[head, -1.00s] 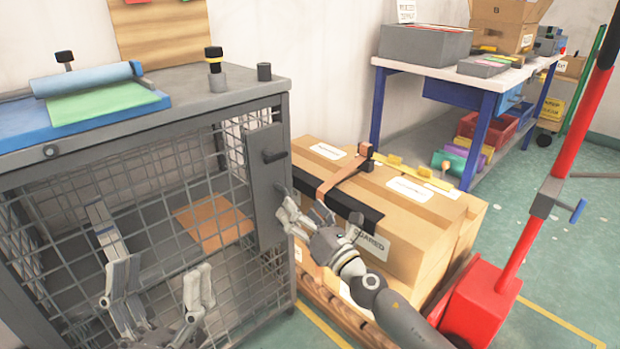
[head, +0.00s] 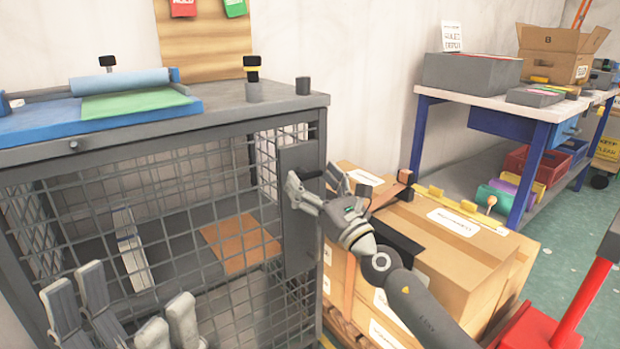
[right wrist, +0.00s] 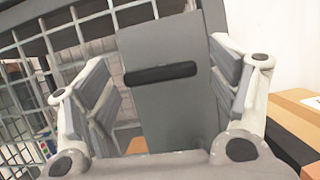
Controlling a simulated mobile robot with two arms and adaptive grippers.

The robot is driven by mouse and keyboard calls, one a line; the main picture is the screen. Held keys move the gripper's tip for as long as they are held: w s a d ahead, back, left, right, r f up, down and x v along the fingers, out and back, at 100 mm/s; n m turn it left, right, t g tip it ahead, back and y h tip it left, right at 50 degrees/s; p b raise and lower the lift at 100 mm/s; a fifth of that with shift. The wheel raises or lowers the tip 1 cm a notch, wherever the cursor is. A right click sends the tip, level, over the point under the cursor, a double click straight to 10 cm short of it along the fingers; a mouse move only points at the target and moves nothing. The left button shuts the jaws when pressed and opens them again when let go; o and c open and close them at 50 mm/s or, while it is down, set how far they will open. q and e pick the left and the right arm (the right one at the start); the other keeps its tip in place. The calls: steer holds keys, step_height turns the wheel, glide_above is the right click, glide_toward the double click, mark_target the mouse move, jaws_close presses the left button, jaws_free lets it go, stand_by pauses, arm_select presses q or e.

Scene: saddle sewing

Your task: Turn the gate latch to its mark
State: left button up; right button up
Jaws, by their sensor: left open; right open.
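The gate latch is a dark bar handle (right wrist: 160,72) on a grey upright plate (right wrist: 180,115) of the mesh cage. In the right wrist view the bar lies roughly level, between my open fingers. In the head view the plate (head: 299,225) is at the cage's right front, and my right gripper (head: 316,183) is in front of its upper part, partly hiding the latch (head: 309,173). I cannot tell whether the fingers touch the bar. I cannot make out a mark. My left gripper (head: 122,303) is open and empty in front of the mesh at lower left.
The mesh cage (head: 165,135) has blue and green sheets (head: 135,103) on top. Strapped cardboard boxes (head: 440,255) stand right of the gate, under my right arm. A red pallet jack (head: 545,330) is at lower right. A workbench (head: 485,102) stands behind.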

steer(key=shift+w+a+r, duration=0.25)
steer(key=shift+w+a, duration=0.15)
steer(key=shift+w, duration=0.1)
steer(key=c, duration=1)
steer(key=shift+c, duration=0.2)
